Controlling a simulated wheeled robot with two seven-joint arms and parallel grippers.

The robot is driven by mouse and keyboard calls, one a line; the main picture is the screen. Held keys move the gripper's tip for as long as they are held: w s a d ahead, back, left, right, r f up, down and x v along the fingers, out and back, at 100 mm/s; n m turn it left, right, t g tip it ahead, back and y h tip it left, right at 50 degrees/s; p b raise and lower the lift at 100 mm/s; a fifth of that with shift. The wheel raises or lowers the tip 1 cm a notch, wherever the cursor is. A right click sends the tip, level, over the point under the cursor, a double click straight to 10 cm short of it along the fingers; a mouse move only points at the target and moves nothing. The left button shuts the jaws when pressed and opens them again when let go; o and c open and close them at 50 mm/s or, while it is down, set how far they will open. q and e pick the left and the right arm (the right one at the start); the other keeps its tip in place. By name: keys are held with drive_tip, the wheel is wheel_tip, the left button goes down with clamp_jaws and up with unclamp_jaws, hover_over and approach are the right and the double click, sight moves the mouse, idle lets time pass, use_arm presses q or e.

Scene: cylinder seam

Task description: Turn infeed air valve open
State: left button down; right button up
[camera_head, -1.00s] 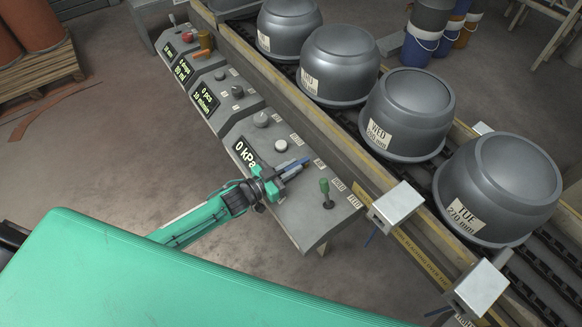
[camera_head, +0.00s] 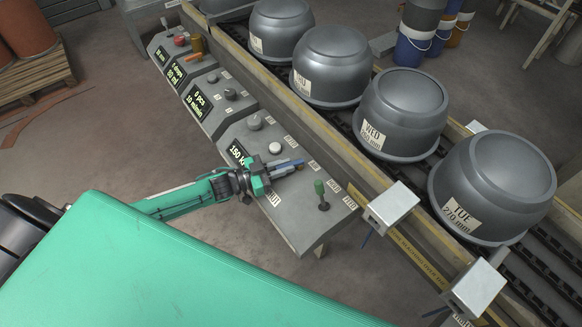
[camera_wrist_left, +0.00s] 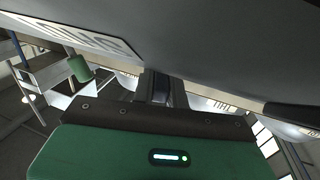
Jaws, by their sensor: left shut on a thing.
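The nearest control panel (camera_head: 300,222) carries a blue valve handle (camera_head: 292,163), partly covered by my left gripper (camera_head: 279,169). The gripper is shut on this handle, which points to the right along the panel face. The handle's label cannot be read clearly. The panel's display (camera_head: 237,152) shows "150 k", its end hidden by my gripper. In the left wrist view a dark bluish part (camera_wrist_left: 158,88) shows between the fingers, close under a grey panel surface. My right gripper is not in view.
A green-topped lever (camera_head: 320,190) stands right of the blue handle, and a white button (camera_head: 275,148) and grey knob (camera_head: 255,122) sit behind it. A conveyor rail (camera_head: 330,150) with several grey domes (camera_head: 490,190) runs behind the panels.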

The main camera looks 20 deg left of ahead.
use_arm(q)
drive_tip(key=c, duration=1.4)
unclamp_jaws()
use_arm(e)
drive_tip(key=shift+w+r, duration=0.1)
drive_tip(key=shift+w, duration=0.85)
use_arm(q)
drive_tip(key=shift+a, duration=0.1)
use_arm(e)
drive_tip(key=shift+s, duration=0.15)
